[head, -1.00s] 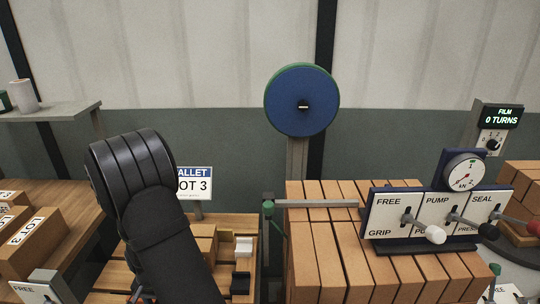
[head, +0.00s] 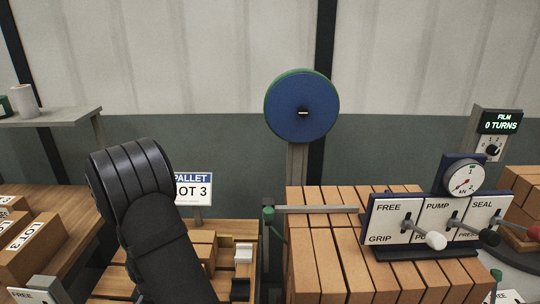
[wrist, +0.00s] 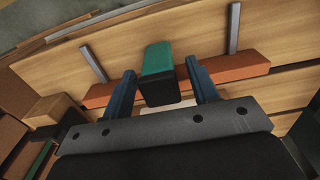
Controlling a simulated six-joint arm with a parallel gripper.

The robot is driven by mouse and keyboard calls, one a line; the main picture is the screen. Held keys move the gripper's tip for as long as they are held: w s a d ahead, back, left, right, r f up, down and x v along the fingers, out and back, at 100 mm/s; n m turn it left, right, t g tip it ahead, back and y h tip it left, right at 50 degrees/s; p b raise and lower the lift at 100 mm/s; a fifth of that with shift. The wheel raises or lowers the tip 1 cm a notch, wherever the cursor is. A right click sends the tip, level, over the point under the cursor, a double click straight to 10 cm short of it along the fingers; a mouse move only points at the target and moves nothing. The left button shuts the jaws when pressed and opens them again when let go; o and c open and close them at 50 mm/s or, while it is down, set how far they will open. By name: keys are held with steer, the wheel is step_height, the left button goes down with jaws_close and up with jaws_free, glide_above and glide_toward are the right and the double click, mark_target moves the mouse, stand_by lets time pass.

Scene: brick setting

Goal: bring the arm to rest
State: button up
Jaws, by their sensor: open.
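My gripper (wrist: 163,85) shows in the wrist view as two blue fingers spread apart. A block with a green top and a black end (wrist: 158,60) shows in the gap between them, and the fingers appear clear of its sides. It lies over wooden boards and an orange-brown bar (wrist: 235,67). In the head view my dark arm stands at the lower left, and my gripper is not visible there.
A wooden pallet (head: 222,232) with bricks, a white block (head: 243,253) and a black block (head: 240,289) is beside my arm. A brick stack (head: 335,265) carries a lever panel (head: 385,222) and gauge (head: 464,178). A shelf (head: 60,117) is at the left.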

step_height(320, 180, down, 3)
steer(key=shift+f, duration=0.1)
steer(key=r, duration=0.5)
steer(key=shift+d+r, duration=0.15)
steer(key=shift+d, duration=0.2)
steer(key=shift+w+d+r, duration=0.15)
steer(key=shift+d, duration=0.15)
